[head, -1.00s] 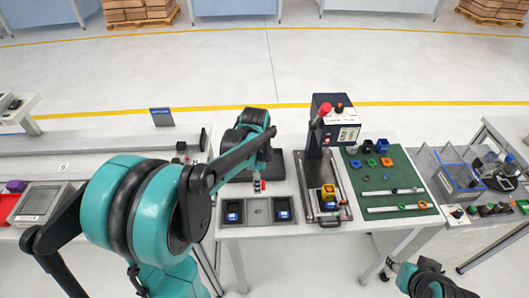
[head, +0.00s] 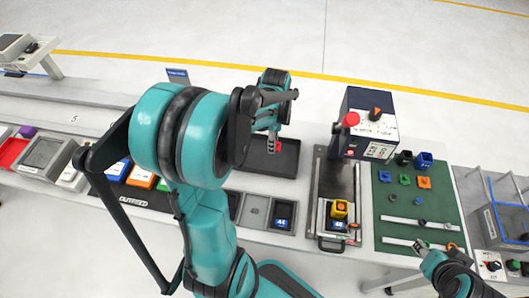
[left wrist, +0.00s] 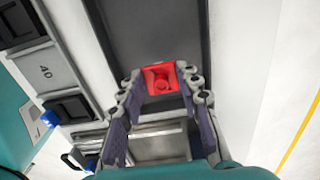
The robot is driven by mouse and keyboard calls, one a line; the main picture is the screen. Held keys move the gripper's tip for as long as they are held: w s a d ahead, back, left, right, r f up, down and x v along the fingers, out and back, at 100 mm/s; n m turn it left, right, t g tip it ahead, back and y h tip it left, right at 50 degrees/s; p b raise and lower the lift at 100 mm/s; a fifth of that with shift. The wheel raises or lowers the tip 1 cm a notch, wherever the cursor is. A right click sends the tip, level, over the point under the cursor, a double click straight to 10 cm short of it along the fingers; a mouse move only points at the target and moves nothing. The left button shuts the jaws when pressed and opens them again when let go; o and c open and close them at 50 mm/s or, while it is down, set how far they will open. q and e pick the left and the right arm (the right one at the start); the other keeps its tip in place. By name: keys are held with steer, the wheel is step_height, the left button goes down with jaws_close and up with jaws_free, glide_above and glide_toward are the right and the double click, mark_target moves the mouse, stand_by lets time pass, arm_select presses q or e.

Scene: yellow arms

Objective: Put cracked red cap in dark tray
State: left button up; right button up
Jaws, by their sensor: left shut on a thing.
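My left gripper (head: 274,142) is shut on a small square red cap (head: 278,146). In the left wrist view the cap (left wrist: 160,78) sits between the two fingertips of the gripper (left wrist: 161,88), and its round raised middle faces the camera. I cannot make out a crack. The dark tray (head: 262,165) is a shallow, flat black tray on the white table; the cap is over it, and I cannot tell whether they touch. The tray (left wrist: 155,30) also fills the upper middle of the left wrist view. My right gripper (head: 424,248) is at the lower right, small and partly hidden.
A press with a red-knobbed lever (head: 350,120) stands right of the tray, with a yellow part (head: 340,208) on its fixture. A green mat (head: 408,205) holds several coloured parts and rods. Small bins with blue labels (head: 283,213) lie in front of the tray.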

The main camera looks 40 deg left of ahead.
mark_target(264, 156)
arm_select(q)
steer(key=a+f, duration=0.1)
steer(key=s+a+f, duration=0.1)
steer(key=shift+s+a+b, duration=0.3)
steer(key=shift+a+b, duration=0.05)
steer(key=shift+f+b, duration=0.85)
steer(key=shift+f, duration=1.15)
steer(key=shift+f, duration=0.1)
steer(key=o, duration=0.8)
step_height(264, 156, up, 11)
steer(key=p, duration=0.4)
steer(key=s+d+r+n+t, duration=0.1)
steer(key=s+d+n+t, duration=0.1)
steer(key=d+n, duration=0.2)
steer(key=s+d+r+n+t, duration=0.1)
steer(key=d+n, duration=0.3)
steer(key=d, duration=0.4)
steer(key=s+d+r+n+t, duration=0.2)
steer(key=d+r+n+t, duration=0.1)
steer(key=d, duration=0.3)
steer(key=shift+s+d+r+n+t, duration=0.2)
steer(key=shift+s+d+n+t, duration=0.2)
steer(key=shift+n+t, duration=0.2)
